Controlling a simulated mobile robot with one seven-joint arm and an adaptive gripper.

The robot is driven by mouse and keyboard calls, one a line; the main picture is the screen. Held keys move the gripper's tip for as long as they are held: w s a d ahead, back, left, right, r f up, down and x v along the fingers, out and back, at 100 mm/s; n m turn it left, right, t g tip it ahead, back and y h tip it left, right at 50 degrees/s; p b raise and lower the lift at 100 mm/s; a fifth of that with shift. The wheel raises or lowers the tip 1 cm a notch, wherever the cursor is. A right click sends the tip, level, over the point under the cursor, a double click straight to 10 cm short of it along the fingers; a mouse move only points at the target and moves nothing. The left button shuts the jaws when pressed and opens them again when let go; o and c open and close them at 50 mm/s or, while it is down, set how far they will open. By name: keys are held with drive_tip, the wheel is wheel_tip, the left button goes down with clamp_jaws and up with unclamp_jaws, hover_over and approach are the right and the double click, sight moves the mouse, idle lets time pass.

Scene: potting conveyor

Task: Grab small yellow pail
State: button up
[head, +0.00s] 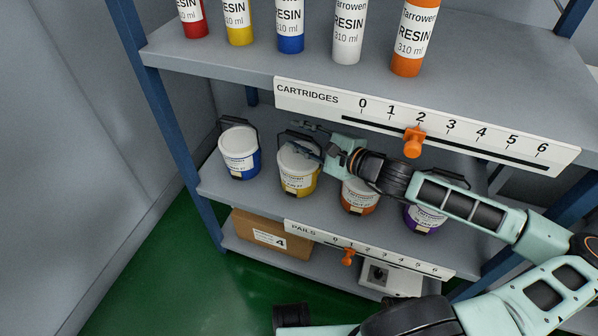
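The small yellow pail (297,182) stands on the middle shelf, second from the left in a row of pails. It has a white lid, a yellow band with a white label and a dark wire handle raised behind it. My arm reaches in from the right. My gripper (312,140) is at the pail's upper right, with its fingers over or just behind the lid and handle. The fingers look spread apart, but whether they touch the handle cannot be told from this view.
A blue pail (240,160) stands to the left. An orange pail (359,200) and a purple pail (424,218) stand to the right, partly behind my arm. The upper shelf (240,58) with its cartridge scale (420,122) hangs above. A cardboard box (270,236) sits below.

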drive_tip(key=shift+w+a, duration=0.2)
drive_tip(key=shift+c, duration=0.3)
clamp_jaws()
idle(0.3)
